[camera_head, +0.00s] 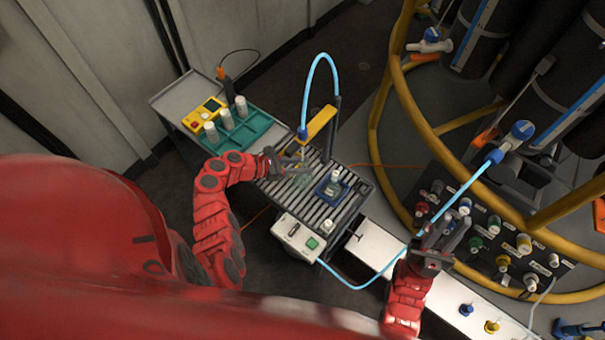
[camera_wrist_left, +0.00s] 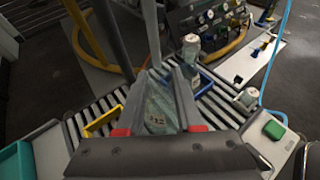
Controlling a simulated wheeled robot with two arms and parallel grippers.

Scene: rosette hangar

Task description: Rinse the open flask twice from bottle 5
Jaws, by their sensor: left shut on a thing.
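My left gripper (camera_head: 290,165) is over the slatted roller bench, shut on a clear flask (camera_head: 302,180). In the left wrist view the flask (camera_wrist_left: 160,108) sits between the fingers, with a blurred label that I cannot read surely. A second clear vessel with a pale cap (camera_head: 336,174) stands in a blue tray (camera_head: 325,197) to its right; its cap (camera_wrist_left: 191,42) shows in the left wrist view. Several white-topped bottles (camera_head: 241,106) stand at the green tray; I cannot read which is number 5. My right gripper (camera_head: 442,232) points up near the blue hose; its jaw state is unclear.
A yellow arm (camera_head: 321,122) with a light-blue hose (camera_head: 308,85) stands above the bench (camera_head: 285,195). A yellow meter (camera_head: 204,113) is on the grey cart at left. A yellow rail (camera_head: 392,85) and a panel of fittings (camera_head: 515,245) occupy the right.

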